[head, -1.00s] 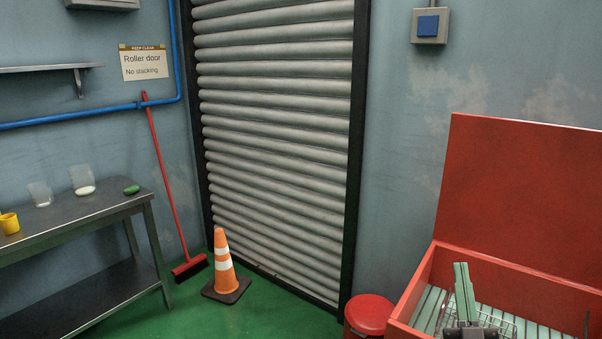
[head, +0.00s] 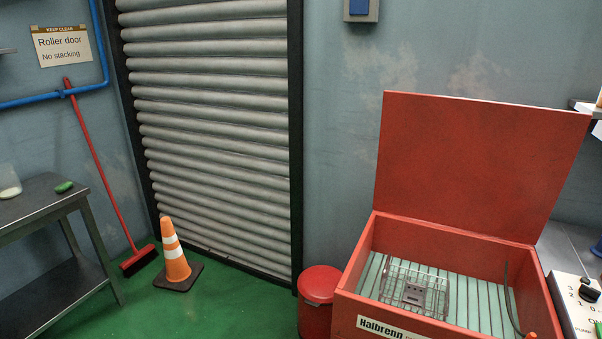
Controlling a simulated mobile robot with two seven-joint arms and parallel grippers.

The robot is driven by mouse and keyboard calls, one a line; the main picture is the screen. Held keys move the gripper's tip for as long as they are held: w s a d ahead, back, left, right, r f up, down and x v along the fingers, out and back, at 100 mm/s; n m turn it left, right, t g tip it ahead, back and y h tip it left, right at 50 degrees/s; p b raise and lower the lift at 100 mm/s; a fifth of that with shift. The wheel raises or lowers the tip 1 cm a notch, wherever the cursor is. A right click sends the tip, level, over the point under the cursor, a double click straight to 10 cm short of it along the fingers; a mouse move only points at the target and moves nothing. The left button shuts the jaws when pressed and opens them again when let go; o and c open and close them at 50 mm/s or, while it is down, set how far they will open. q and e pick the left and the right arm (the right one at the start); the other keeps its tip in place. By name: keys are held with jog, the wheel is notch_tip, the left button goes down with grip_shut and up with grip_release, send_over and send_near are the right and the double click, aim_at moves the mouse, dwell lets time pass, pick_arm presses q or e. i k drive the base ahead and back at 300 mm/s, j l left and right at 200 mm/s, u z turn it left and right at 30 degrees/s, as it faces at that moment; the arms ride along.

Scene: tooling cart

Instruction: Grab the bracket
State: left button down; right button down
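A small grey bracket (head: 414,294) with dark holes lies in a wire basket (head: 440,281). The basket sits on the pale green slatted floor inside an open red parts washer (head: 358,292) marked "Halbrenn", at the lower right of the head view. The washer's red lid (head: 470,165) stands raised behind it. Neither of my grippers is in view, so I cannot see how they stand relative to the bracket.
A dark hose (head: 507,292) hangs inside the washer's right side. A control panel (head: 578,306) with a knob stands right of the washer. A red bin (head: 320,296) stands at its left. An orange cone (head: 173,251) and a steel table (head: 42,202) are further left on open green floor.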

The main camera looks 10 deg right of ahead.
aim_at(413, 292)
jog(key=z, duration=1.45)
